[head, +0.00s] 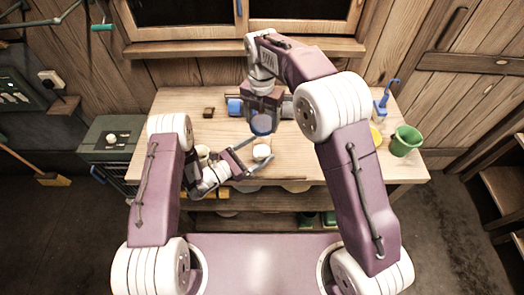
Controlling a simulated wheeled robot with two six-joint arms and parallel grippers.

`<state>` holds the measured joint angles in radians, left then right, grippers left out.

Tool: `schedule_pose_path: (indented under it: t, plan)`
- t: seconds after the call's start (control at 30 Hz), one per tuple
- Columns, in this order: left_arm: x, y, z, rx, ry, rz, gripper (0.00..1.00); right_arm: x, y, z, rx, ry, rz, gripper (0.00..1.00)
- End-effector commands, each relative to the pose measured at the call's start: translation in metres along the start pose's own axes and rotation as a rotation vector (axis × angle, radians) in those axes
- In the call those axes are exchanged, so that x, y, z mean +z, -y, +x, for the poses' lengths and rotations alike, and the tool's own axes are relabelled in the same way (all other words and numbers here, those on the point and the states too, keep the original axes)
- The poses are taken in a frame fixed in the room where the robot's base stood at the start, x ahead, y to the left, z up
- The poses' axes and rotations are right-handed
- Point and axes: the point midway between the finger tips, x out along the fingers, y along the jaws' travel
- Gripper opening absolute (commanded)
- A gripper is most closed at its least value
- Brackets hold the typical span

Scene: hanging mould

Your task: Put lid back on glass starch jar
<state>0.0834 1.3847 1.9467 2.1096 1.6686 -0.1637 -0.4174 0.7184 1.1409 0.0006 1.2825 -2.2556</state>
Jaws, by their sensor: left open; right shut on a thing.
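The glass starch jar appears to be the small round white-topped thing (262,152) near the front edge of the wooden table; its glass wall is hard to make out. My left gripper (257,151) is open, with its fingers on either side of the jar; I cannot tell whether they touch it. A round blue lid (261,125) is held by my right gripper (262,117), which points down and is shut on it. The lid appears above and slightly behind the jar, apart from it. My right gripper hides part of the table behind.
The wooden table (180,103) also bears a blue cylinder (234,107) and a small brown block (208,112). A green bucket (405,141), a blue-handled item (384,103) and a yellow item (376,135) stand at the right. The wall and window are close behind.

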Motion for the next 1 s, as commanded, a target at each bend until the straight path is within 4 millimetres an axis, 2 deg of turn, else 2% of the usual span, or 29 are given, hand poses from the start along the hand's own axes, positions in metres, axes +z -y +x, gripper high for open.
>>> schedule_pose_path:
  t: [0.2,0.47,0.5,0.8,0.9,1.0]
  plan:
    - [0.0,0.0,0.017,0.0,0.0,0.0,0.86,0.0,0.0,0.0,0.0,0.0,0.0,0.31]
    - [0.001,0.0,0.018,0.001,0.0,-0.001,0.86,0.0,0.0,0.0,0.0,0.0,0.0,0.31]
    - [0.001,0.0,0.018,0.001,0.0,-0.001,0.83,0.0,0.0,0.0,0.0,0.0,0.0,0.31]
    - [0.001,0.0,0.018,0.001,0.0,-0.001,0.0,0.0,0.0,0.0,0.0,0.0,0.0,0.31]
    - [0.001,0.0,0.018,0.001,0.0,-0.001,0.0,0.0,0.0,0.001,0.0,0.0,0.0,0.31]
    - [0.0,0.0,0.018,0.001,0.0,-0.001,0.0,-0.001,0.0,0.013,-0.003,-0.002,0.0,0.31]
